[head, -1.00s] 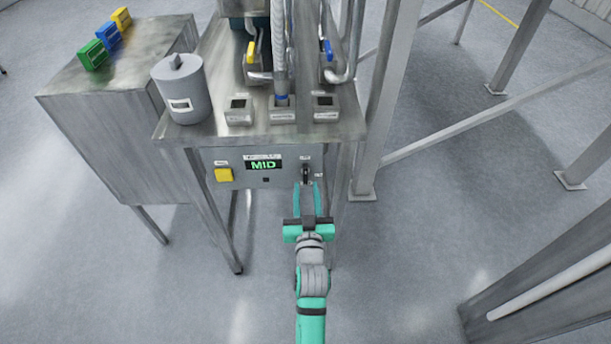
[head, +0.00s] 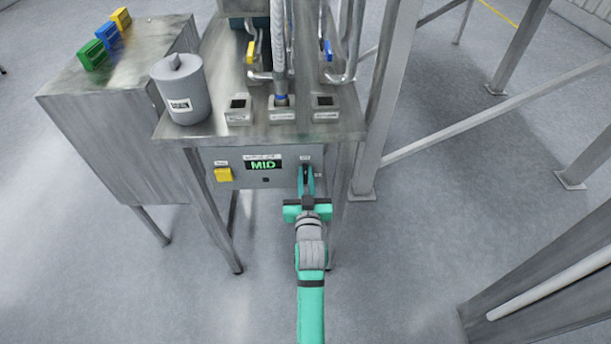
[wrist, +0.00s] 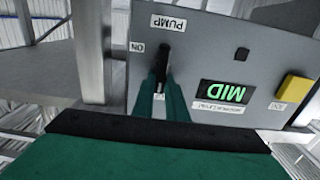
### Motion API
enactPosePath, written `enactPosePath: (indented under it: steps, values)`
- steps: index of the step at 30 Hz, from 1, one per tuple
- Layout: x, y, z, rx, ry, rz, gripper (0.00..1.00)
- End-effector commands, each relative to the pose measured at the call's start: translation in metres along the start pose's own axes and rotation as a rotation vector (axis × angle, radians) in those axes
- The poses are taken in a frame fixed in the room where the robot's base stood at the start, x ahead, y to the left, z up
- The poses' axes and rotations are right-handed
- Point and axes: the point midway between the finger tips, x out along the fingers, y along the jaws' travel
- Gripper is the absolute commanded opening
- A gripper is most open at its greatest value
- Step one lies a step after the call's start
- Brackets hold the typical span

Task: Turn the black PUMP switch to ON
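The black PUMP switch (wrist: 163,58) is on the grey panel face, next to the PUMP label (wrist: 169,23) and the ON label (wrist: 137,47), which appear upside down in the wrist view. My gripper (wrist: 162,78) has its two green fingers close on either side of the switch, and they look shut on it. In the head view my gripper (head: 306,172) is at the right end of the panel, and its fingers hide most of the switch. The switch's exact pointing direction is hard to tell.
The panel also carries a green MID display (head: 263,165) and a yellow button (head: 223,175). A metal table leg (wrist: 90,50) stands beside the panel. The steel table top above holds a grey canister (head: 182,90). The floor in front is clear.

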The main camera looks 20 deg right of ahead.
Motion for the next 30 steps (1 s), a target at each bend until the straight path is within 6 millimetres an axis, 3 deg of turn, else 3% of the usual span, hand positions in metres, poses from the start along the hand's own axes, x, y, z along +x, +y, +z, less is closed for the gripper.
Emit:
enactPosePath:
  steps: [14,30]
  values:
    - [-0.0003,0.0012,0.0004,0.100,-0.001,-0.001,0.00]
    - [-0.0004,0.0084,0.0037,0.575,-0.002,-0.002,0.00]
